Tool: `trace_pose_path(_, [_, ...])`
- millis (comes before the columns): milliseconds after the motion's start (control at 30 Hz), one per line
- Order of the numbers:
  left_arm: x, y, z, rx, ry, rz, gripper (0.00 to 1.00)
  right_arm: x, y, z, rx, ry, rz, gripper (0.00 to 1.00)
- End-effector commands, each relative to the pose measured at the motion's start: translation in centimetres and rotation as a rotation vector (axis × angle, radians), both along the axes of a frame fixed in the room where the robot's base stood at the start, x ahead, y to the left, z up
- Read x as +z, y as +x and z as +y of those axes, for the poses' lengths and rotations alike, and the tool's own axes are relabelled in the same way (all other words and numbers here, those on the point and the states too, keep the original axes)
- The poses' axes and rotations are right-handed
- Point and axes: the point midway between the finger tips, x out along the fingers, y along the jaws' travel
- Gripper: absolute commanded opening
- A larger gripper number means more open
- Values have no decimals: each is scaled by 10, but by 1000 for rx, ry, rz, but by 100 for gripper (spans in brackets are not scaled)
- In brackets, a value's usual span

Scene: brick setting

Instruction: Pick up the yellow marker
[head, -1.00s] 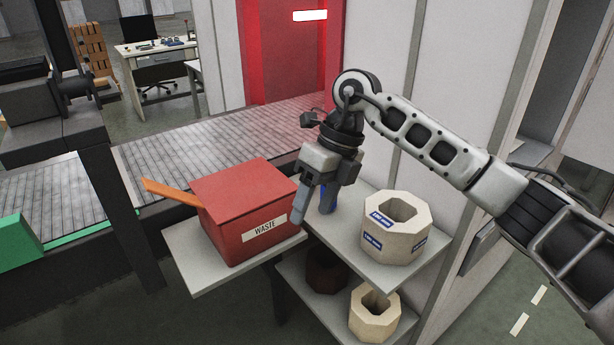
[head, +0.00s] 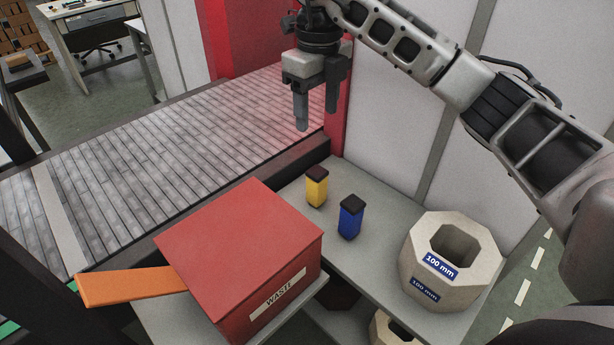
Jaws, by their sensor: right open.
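The yellow marker (head: 316,187) is a short upright block with a dark top. It stands on the grey shelf (head: 375,262) near its back edge. A blue marker (head: 350,218) of the same shape stands close by, to its right and nearer to me. My right gripper (head: 317,118) is open and empty, with its fingers pointing down. In the picture it is above the yellow marker, apart from it. My left gripper is not in view.
A red waste box (head: 240,250) with an orange handle-like bar (head: 135,287) stands left of the markers. A pale octagonal ring block (head: 480,262) labelled 100 mm stands on the right. The slatted conveyor (head: 170,150) lies behind, and a white wall panel (head: 390,130) borders the shelf.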

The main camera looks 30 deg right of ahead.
Motion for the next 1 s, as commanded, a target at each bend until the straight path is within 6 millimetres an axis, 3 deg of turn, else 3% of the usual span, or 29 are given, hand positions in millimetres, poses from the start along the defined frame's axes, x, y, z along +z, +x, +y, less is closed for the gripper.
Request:
trace_pose_path(67, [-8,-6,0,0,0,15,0,-20,-2,1,2,2,7,58])
trace_pose_path(400, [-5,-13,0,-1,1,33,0,-83,-1,1,1,2,4,58])
trace_pose_path(667, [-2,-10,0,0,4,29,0,-101,-2,1,1,2,4,58])
trace_pose_path(1000, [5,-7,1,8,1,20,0,-144,-5,2,0,1,2,58])
